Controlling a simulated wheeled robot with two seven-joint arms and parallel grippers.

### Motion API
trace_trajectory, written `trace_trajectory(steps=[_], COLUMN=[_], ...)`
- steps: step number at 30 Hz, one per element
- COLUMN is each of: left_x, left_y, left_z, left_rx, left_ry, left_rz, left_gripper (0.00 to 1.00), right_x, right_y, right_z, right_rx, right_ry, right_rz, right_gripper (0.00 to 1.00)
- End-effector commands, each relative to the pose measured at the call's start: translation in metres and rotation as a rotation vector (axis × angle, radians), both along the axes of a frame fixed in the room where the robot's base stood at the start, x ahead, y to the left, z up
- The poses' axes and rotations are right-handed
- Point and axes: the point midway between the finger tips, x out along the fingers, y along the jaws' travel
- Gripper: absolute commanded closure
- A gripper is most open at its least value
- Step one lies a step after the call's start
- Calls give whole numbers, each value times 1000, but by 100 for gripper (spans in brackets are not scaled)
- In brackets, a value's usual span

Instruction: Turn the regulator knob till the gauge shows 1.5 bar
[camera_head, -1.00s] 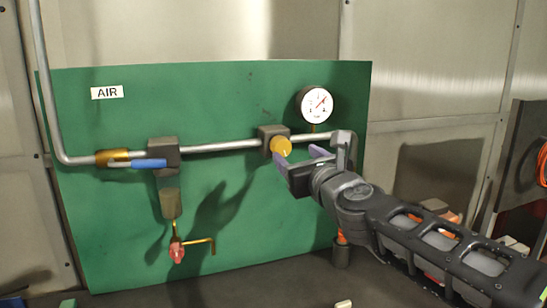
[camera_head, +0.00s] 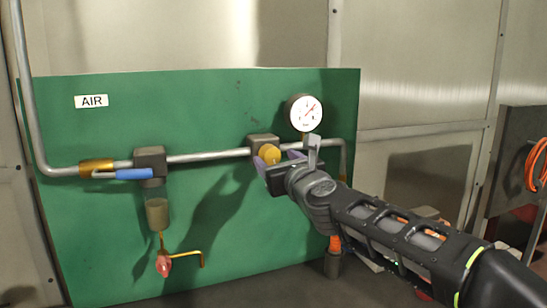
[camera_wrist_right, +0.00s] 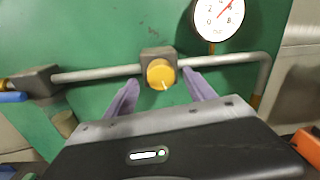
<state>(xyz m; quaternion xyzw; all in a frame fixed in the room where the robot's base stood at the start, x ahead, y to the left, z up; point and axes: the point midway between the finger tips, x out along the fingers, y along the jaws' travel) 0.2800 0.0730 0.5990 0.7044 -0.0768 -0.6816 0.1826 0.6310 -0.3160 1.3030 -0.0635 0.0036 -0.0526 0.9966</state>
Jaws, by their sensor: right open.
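The yellow regulator knob (camera_head: 269,154) sits on a dark regulator block (camera_head: 262,141) on the pipe of the green panel. The round white gauge (camera_head: 304,112) with a red needle stands above the pipe, right of the knob. Its needle points to the upper right; I cannot read the exact value. My right gripper (camera_head: 276,160) is open just in front of the knob. In the right wrist view its purple fingers (camera_wrist_right: 162,92) lie left and right of the knob (camera_wrist_right: 161,74), with gaps on both sides. The gauge (camera_wrist_right: 218,14) is cut by the top edge there. My left gripper is not in view.
A blue lever handle (camera_head: 134,174) and a filter bowl (camera_head: 157,212) with a red drain valve (camera_head: 164,265) are on the panel's left. An orange hose (camera_head: 537,165) hangs at the right edge. The panel's lower middle is clear.

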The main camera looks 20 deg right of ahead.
Motion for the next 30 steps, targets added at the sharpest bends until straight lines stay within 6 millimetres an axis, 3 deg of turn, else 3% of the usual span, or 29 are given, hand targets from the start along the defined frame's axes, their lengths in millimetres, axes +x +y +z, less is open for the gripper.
trace_trajectory(steps=[6, 15, 30], left_x=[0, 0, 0], left_y=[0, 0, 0], left_z=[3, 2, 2], left_rx=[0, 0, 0], left_ry=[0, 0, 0], left_rz=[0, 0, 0], left_gripper=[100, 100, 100], right_x=[22, 24, 24], right_y=[-2, -3, -3], right_z=[0, 0, 0], right_rx=[0, 0, 0], right_ry=[0, 0, 0], right_rz=[0, 0, 0], right_gripper=[37, 37, 78])
